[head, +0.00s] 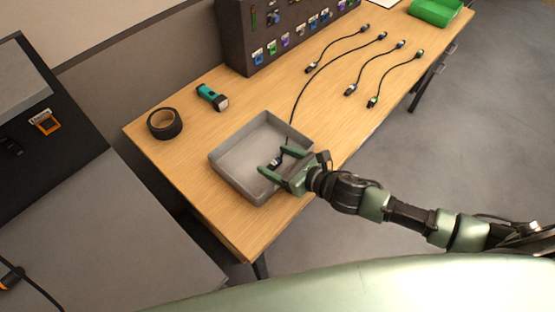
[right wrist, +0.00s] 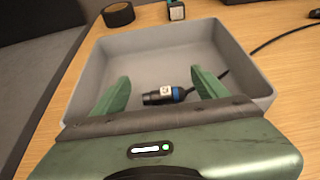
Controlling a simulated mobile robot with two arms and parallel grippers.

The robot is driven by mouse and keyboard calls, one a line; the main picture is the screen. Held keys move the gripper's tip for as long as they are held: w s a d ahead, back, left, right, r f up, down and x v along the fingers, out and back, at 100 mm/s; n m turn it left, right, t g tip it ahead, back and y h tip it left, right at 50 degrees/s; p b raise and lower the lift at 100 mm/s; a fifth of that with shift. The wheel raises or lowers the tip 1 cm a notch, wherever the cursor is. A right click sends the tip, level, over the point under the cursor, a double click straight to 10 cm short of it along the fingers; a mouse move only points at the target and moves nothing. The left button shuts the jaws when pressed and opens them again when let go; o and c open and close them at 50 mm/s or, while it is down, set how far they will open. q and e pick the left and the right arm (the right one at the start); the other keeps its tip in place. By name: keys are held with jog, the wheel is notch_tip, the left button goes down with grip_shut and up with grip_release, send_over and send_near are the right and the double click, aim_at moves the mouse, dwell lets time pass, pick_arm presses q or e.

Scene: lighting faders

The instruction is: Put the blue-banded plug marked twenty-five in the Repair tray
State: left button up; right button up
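The grey tray (head: 250,148) sits near the front left end of the wooden table; no Repair label is readable on it. A black plug (head: 275,163) lies inside it. In the right wrist view the plug (right wrist: 160,97) shows a blue band and a small white tag, whose number I cannot read. Its cable runs over the tray's rim onto the table. My right gripper (head: 279,162) is over the tray with its fingers spread. In the right wrist view the fingers (right wrist: 157,92) stand apart, with the plug between and beyond them, not gripped. My left gripper is out of view.
A roll of black tape (head: 164,124) and a teal flashlight (head: 212,97) lie behind the tray. A dark panel (head: 262,38) with coloured connectors stands at the back. Several cables with plugs (head: 374,101) lie to the right. A green case (head: 434,11) is at the far right.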

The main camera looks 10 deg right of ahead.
jog(key=shift+r, duration=0.35)
jog(key=shift+s+d+r+p, duration=0.15)
jog(key=shift+r+p, duration=0.2)
jog(key=shift+p, duration=0.05)
jog(key=b+v, duration=0.2)
jog(key=v, duration=0.9)
jog(key=shift+s, duration=0.3)
